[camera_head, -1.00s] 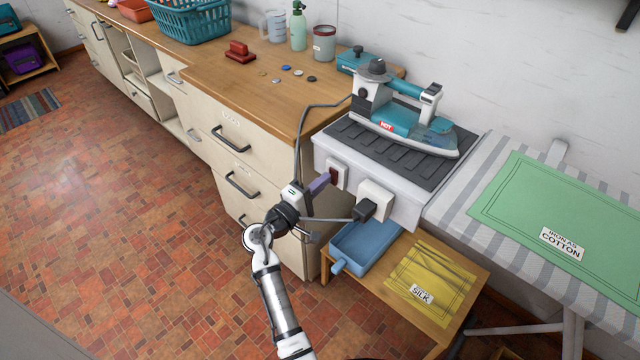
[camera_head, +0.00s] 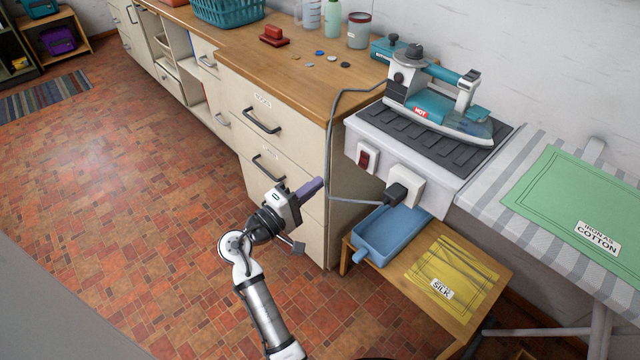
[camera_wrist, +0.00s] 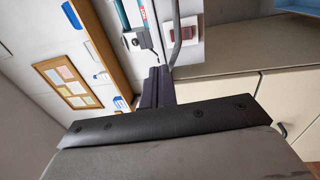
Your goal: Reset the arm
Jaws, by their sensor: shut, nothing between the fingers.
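My gripper (camera_head: 312,187) is shut and empty, with its purple fingers pressed together. In the head view it is in front of the cabinet drawers, to the left of the white iron station and apart from it. In the wrist view the shut fingers (camera_wrist: 155,87) point toward the wall side, with the red switch (camera_wrist: 183,33) beyond them. My arm comes up from the bottom of the head view and is bent at the wrist.
A teal iron (camera_head: 440,108) marked HOT rests on the station's dark ribbed top. A black plug (camera_head: 398,194) sits in a socket, its grey cord running up. A blue tray (camera_head: 392,232) and yellow silk cloth (camera_head: 452,275) lie on a low wooden stand. Floor at left is clear.

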